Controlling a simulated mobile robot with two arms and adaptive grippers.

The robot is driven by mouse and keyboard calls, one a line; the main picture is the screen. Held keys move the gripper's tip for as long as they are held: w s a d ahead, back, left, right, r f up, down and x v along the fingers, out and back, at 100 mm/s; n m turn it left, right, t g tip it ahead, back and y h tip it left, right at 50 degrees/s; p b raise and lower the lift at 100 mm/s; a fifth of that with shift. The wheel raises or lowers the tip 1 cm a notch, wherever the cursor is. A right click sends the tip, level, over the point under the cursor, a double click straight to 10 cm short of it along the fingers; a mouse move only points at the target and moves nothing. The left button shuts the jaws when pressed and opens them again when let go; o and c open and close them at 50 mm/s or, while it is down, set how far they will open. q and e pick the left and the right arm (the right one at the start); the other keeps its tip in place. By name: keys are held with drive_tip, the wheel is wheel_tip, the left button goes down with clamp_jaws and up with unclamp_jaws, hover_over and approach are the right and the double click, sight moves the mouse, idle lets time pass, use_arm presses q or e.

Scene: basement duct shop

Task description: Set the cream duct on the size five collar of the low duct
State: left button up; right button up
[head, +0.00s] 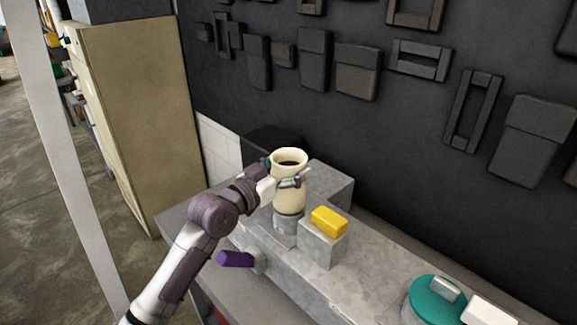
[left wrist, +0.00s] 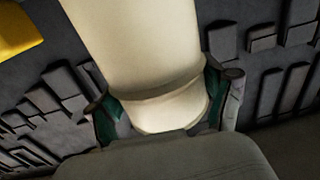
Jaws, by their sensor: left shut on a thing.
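The cream duct (head: 289,199) stands roughly upright in the head view, with its dark open mouth at the top. My left gripper (head: 287,183) is shut around its upper part. In the left wrist view the cream duct (left wrist: 140,45) fills the middle, with the teal-padded fingers of my left gripper (left wrist: 165,108) on both sides of it. A grey round collar (head: 287,222) of the low grey duct (head: 345,267) shows directly under the cream duct. I cannot tell whether the duct rests on it or hovers just above. No size mark is readable. My right gripper is not in view.
A yellow block (head: 329,220) sits on a grey raised box (head: 321,247) right beside the collar. A purple handle (head: 236,259) sticks out in front. A teal round lid (head: 437,300) is at lower right. A dark wall with mounted shapes stands behind; a tan cabinet (head: 142,115) is at left.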

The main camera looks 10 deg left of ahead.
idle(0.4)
use_arm(q)
drive_tip(key=shift+f+b, duration=0.4)
drive_tip(key=shift+f, duration=0.1)
drive_tip(key=o, duration=1.4)
drive_tip(key=shift+o, duration=0.3)
drive_tip(key=p+v, duration=0.1)
drive_tip(key=v, duration=1)
drive_tip(key=shift+f, duration=0.1)
